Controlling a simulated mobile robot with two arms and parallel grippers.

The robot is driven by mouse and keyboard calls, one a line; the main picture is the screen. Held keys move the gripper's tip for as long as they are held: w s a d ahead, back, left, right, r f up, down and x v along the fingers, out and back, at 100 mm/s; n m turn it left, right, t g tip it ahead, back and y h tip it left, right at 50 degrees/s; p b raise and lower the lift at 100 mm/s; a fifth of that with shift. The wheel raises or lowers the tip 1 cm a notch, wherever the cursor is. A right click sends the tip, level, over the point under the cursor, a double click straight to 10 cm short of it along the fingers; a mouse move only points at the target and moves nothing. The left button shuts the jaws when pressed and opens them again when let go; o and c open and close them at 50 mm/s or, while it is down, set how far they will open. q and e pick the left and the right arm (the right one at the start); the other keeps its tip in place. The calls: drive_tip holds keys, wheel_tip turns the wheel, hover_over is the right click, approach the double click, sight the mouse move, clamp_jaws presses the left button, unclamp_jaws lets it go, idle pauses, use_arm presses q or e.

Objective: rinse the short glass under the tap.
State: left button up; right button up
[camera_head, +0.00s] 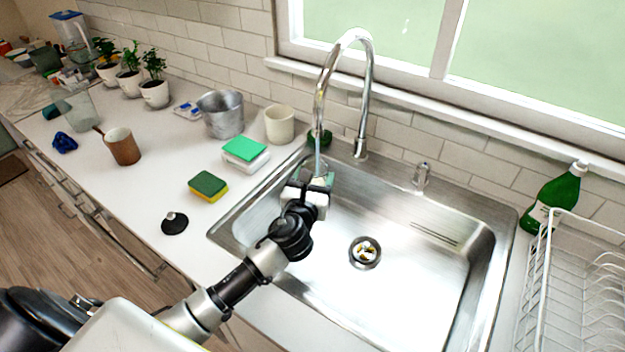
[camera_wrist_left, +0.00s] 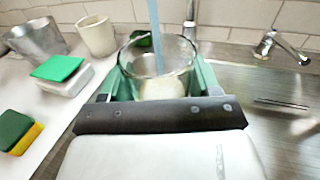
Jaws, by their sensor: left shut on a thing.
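My left gripper (camera_head: 312,182) is over the left part of the steel sink (camera_head: 410,215), under the curved tap (camera_head: 365,75). In the left wrist view, the gripper (camera_wrist_left: 158,88) is shut on the short glass (camera_wrist_left: 165,55), which is clear and upright between the green fingers. A bluish stream of water (camera_wrist_left: 155,20) comes down into the glass's mouth. In the head view the stream (camera_head: 317,155) falls from the spout to the gripper, which largely hides the glass. My right gripper is not in view.
Left of the sink are sponges (camera_head: 208,186), a soap dish (camera_head: 246,160), a metal bucket (camera_head: 221,114), a cream cup (camera_head: 279,124) and a black sink stopper (camera_head: 174,223). Debris lies in the drain (camera_head: 365,252). A green bottle (camera_head: 553,198) and dish rack (camera_head: 580,285) stand right.

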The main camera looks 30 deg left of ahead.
use_arm(q)
drive_tip(key=shift+d, duration=0.15)
idle(0.3)
drive_tip(key=shift+s+d, duration=0.2)
drive_tip(key=shift+d, duration=0.25)
drive_tip(key=shift+a+p, duration=0.2)
drive_tip(key=shift+p, duration=0.1)
drive_tip(key=shift+w+a, duration=0.2)
drive_tip(key=shift+a, duration=0.25)
drive_tip(key=shift+d, duration=0.25)
drive_tip(key=shift+s+d+p, duration=0.2)
drive_tip(key=shift+d+p, duration=0.1)
drive_tip(key=shift+d, duration=0.1)
